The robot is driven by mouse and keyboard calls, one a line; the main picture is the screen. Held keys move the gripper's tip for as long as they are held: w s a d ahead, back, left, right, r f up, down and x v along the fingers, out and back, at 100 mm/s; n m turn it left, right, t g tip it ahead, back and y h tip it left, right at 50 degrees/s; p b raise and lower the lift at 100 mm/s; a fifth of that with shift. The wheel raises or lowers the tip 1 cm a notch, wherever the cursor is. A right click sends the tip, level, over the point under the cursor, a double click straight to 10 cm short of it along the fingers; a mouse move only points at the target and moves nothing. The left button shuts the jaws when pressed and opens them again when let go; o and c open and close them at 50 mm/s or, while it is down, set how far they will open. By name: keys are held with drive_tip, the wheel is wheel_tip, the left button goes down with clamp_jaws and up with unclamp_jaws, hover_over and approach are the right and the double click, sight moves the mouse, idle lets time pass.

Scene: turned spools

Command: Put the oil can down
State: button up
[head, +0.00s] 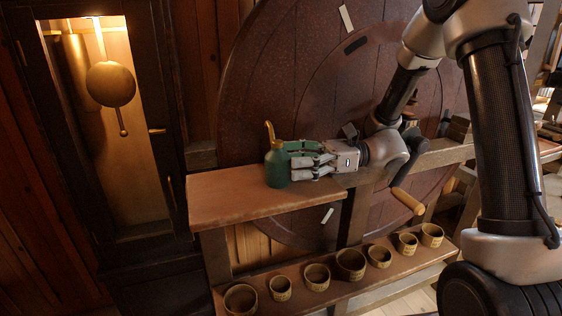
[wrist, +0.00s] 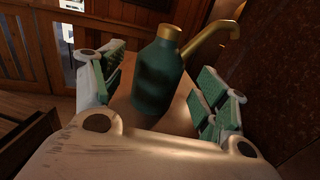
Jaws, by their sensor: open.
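The oil can (head: 276,169) is dark green with a brass cap and a bent brass spout. It stands upright on the wooden shelf (head: 225,198) beside the large round wooden wheel. My gripper (head: 301,163) reaches in from the right at the can's height. In the wrist view, the oil can (wrist: 158,78) stands between the open fingers of my gripper (wrist: 155,92), with gaps on both sides. Its spout points right, above the right finger.
Several small round wooden cups (head: 350,264) stand in a row on a lower shelf. A clock case with a brass pendulum (head: 110,84) stands at the left. The big wheel (head: 290,75) rises close behind the shelf. The shelf's left part is clear.

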drive_tip(key=d, duration=0.5)
drive_tip(key=w+d, duration=0.1)
drive_tip(key=d, duration=0.2)
drive_tip(key=s+n+h, duration=0.1)
drive_tip(key=s, duration=0.1)
drive_tip(key=s+d+n+g+h, duration=0.1)
drive_tip(key=s, duration=0.1)
drive_tip(key=s+r+n+h, duration=0.1)
drive_tip(key=s+n+h, duration=0.1)
drive_tip(key=s, duration=0.1)
drive_tip(key=shift+d+r, duration=0.1)
drive_tip(key=shift+d, duration=0.05)
drive_tip(key=s+d+n+t+h, duration=0.3)
drive_tip(key=s+d+n+h, duration=0.55)
drive_tip(key=s+d, duration=0.2)
drive_tip(key=d+r+n+t+h, duration=0.3)
drive_tip(key=d+n+t+h, duration=0.1)
drive_tip(key=d, duration=0.5)
drive_tip(key=shift+s+r+t+h, duration=0.2)
drive_tip(key=shift+t+h, duration=0.1)
drive_tip(key=shift+h, duration=0.35)
drive_tip(key=shift+o, duration=0.4)
drive_tip(key=shift+n, duration=0.25)
